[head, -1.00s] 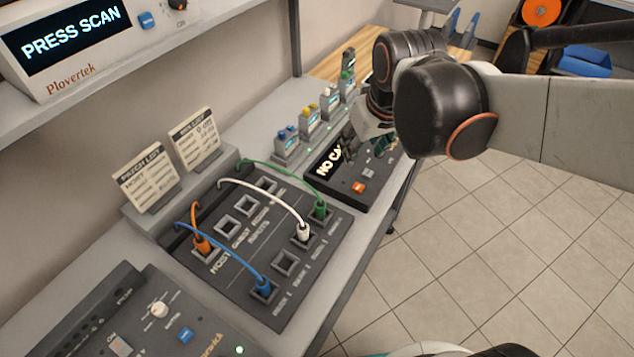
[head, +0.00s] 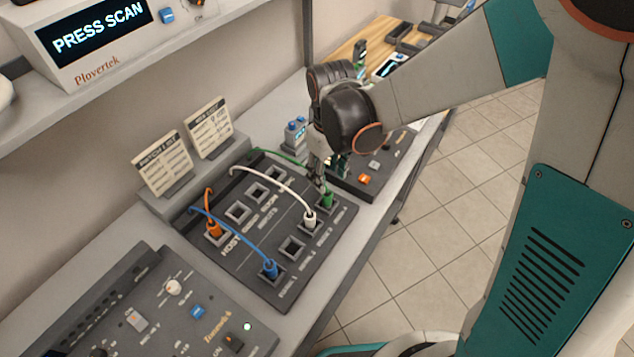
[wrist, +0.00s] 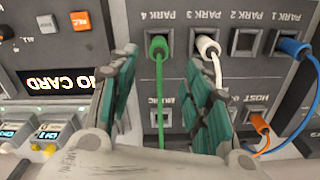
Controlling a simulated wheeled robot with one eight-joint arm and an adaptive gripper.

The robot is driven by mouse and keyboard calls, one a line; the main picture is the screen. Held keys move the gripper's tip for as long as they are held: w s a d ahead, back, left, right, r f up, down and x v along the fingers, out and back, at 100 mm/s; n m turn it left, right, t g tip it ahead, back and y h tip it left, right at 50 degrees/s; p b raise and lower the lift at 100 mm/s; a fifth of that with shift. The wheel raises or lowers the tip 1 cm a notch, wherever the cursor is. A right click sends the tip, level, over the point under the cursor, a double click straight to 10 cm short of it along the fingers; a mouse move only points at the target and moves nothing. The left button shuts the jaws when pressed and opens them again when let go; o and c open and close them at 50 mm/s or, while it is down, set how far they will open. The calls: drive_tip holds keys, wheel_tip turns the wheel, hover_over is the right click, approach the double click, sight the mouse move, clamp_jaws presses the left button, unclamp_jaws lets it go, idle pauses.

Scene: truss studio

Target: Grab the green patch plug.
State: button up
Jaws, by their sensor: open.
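The green patch plug (head: 327,199) sits in the far-right socket of the patch panel's front row. In the wrist view the green plug (wrist: 158,46) is under the label PARK 4, and its green cable runs down between my fingers. My gripper (head: 318,178) is just above and behind the plug in the head view. In the wrist view my gripper (wrist: 162,60) is open, with one teal finger on each side of the green plug and cable. I see no contact with the plug. The right finger is close to the white cable.
A white plug (wrist: 206,44) sits in PARK 3, PARK 2 (wrist: 247,42) is empty, and a blue plug (wrist: 290,46) is in PARK 1. An orange plug (head: 213,229) is in a back-row socket. A card device with an orange button (head: 365,179) stands beside the panel.

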sight(327, 193)
wheel_tip(327, 193, down, 9)
drive_tip(key=b, duration=0.3)
drive_tip(key=shift+w+f, duration=0.1)
drive_tip(key=shift+f, duration=0.05)
clamp_jaws()
